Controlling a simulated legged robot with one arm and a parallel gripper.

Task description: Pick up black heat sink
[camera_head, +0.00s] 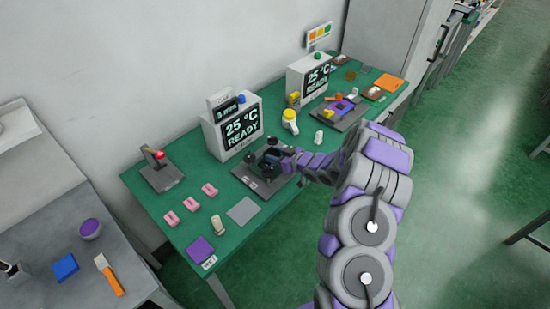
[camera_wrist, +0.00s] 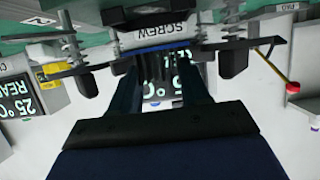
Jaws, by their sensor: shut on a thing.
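In the head view my gripper (camera_head: 284,158) is at the dark fixture (camera_head: 262,174) in front of the nearer READY station. The heat sink is small there and largely merges with the dark fixture parts around it. Whether it touches the fixture is hard to tell.
The nearer READY display box (camera_head: 233,128) stands behind the fixture on the green table. A lever stand (camera_head: 160,170), several pink blocks (camera_head: 190,204), a grey plate (camera_head: 243,210) and a purple block (camera_head: 199,250) lie left. A yellow-topped bottle (camera_head: 290,120) stands behind my arm.

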